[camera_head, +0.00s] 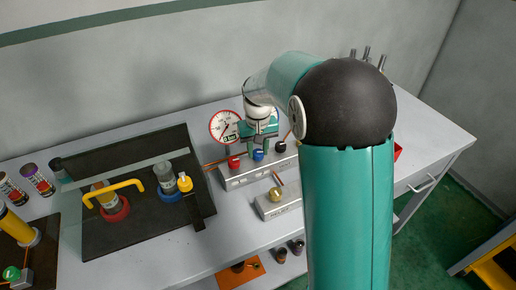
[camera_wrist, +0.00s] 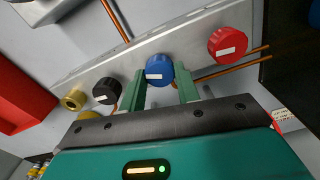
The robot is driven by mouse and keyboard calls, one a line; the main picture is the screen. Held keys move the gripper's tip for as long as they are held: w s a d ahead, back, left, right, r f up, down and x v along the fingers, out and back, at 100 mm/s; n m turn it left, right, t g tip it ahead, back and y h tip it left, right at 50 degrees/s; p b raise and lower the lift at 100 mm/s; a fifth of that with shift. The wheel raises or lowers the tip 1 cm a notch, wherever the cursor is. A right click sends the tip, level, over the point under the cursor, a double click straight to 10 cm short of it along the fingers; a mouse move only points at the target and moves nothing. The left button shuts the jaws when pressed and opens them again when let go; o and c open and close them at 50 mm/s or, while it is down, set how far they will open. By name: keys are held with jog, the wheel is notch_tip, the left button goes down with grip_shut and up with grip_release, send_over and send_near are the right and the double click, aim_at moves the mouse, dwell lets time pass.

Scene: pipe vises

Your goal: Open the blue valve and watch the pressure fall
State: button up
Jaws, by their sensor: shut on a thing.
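The blue valve (camera_wrist: 159,69) is a round knob with a white label, in the middle of the grey manifold (camera_wrist: 95,72) in the wrist view. My gripper (camera_wrist: 160,88) has its green fingers on either side of the blue knob and is shut on it. In the head view the blue valve (camera_head: 258,155) shows below my gripper (camera_head: 258,143). A red knob (camera_wrist: 228,43) and a black knob (camera_wrist: 106,90) sit on either side of it. The round white pressure gauge (camera_head: 225,126) with a red rim stands behind the manifold; its needle is too small to read surely.
A smaller grey block with a brass knob (camera_head: 275,194) stands in front of the manifold. A dark board (camera_head: 140,232) with a yellow-handled clamp lies to the left. Copper pipes run by the manifold. My arm hides part of the bench's right side.

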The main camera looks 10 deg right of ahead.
aim_at(258, 152)
jog(key=shift+r+n, duration=0.1)
jog(key=shift+n, duration=0.9)
jog(key=o, duration=0.9)
jog(key=shift+o, duration=0.4)
notch_tip(258, 152, up, 14)
